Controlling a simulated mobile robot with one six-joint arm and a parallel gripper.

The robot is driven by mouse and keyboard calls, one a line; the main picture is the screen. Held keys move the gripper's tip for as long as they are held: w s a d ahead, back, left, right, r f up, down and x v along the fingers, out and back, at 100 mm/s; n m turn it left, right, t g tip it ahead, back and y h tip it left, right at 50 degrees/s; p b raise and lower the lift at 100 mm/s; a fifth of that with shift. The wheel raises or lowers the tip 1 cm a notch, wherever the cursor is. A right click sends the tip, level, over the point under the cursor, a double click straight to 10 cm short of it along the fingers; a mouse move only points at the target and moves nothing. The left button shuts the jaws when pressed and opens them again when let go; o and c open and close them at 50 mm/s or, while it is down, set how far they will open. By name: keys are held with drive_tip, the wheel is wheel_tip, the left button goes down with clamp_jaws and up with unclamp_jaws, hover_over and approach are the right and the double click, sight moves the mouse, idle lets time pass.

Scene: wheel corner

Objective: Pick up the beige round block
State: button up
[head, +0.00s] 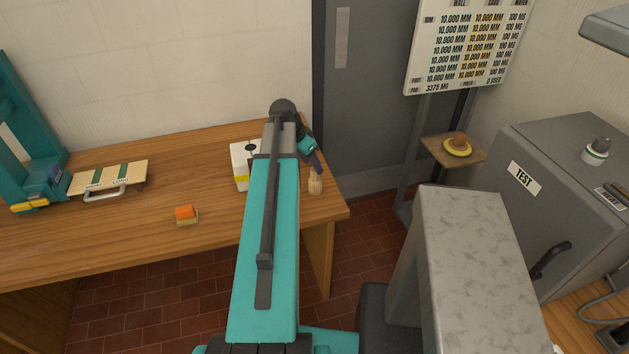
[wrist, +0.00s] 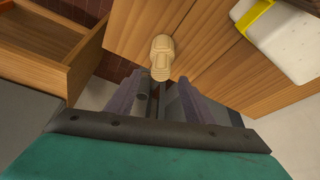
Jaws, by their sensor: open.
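The beige round block (head: 315,184) stands near the right end of the wooden workbench (head: 140,222). In the wrist view it is a pale two-lobed shape (wrist: 161,57) just ahead of my fingers, close to the bench edge. My gripper (head: 314,167) is at the end of the teal arm, pointing down just above or behind the block. In the wrist view my gripper's fingers (wrist: 155,95) are apart with nothing held between them. I cannot tell whether a finger touches the block.
A white box with a yellow band (head: 240,168) stands left of the block; it also shows in the wrist view (wrist: 287,42). An orange-topped block (head: 186,213) and a labelled board (head: 110,177) lie further left. A grey machine marked TEST (head: 560,180) stands at right.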

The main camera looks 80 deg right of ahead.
sight(315, 180)
drive_tip(key=shift+p+x, duration=0.85)
drive_tip(key=shift+x, duration=0.2)
drive_tip(key=shift+p+x, duration=0.6)
drive_tip(key=shift+x, duration=0.9)
drive_tip(key=shift+w, duration=0.15)
drive_tip(key=shift+d, duration=0.1)
clamp_jaws()
